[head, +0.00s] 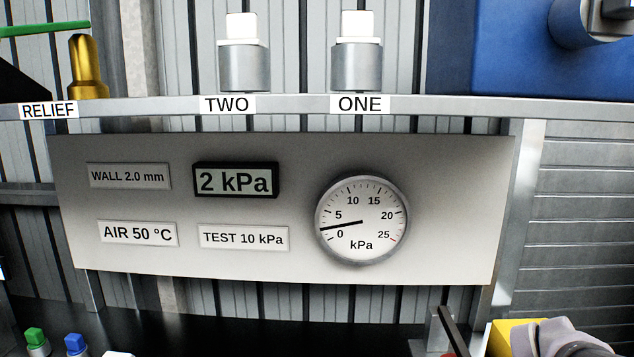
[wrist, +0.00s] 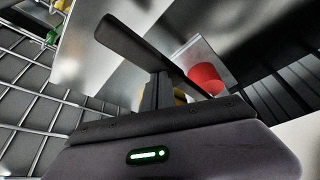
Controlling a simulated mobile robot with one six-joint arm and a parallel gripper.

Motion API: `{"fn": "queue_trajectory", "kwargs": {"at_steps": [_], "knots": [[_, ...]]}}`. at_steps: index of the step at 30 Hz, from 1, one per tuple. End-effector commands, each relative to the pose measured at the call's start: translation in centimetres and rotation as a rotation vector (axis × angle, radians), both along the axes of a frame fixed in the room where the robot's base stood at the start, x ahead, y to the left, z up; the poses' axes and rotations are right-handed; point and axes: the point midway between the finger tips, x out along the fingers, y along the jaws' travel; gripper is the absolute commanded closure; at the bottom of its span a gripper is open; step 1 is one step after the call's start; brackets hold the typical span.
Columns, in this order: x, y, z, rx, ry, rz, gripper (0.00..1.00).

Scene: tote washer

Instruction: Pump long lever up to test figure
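The round dial gauge (head: 362,220) on the grey panel has its needle a little above 0, well below 10. The digital readout (head: 235,181) shows 2 kPa. The plate below it (head: 243,237) reads TEST 10 kPa. In the wrist view, a dark bar (wrist: 138,46) slants in front of my gripper's body, and a red cap (wrist: 206,79) is close to its right end. I cannot tell whether the bar is a finger or part of a lever. No long lever shows clearly. My gripper's fingertips cannot be made out for certain.
Two white-topped cylinders labelled TWO (head: 244,65) and ONE (head: 357,63) and a brass RELIEF fitting (head: 86,68) stand on the rail above the panel. Green (head: 35,338) and blue (head: 76,344) knobs are at lower left. Wire mesh (wrist: 35,90) lies left in the wrist view.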

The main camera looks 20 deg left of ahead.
Motion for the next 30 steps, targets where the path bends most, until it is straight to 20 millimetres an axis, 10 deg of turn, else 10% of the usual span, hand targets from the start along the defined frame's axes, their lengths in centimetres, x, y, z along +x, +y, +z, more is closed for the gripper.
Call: {"fn": "queue_trajectory", "kwargs": {"at_steps": [21, 30], "knots": [[0.0, 0.0, 9.6, 0.001, 0.001, -0.001, 1.0], [0.0, 0.0, 9.5, 0.0, 0.001, 0.0, 1.0]]}}
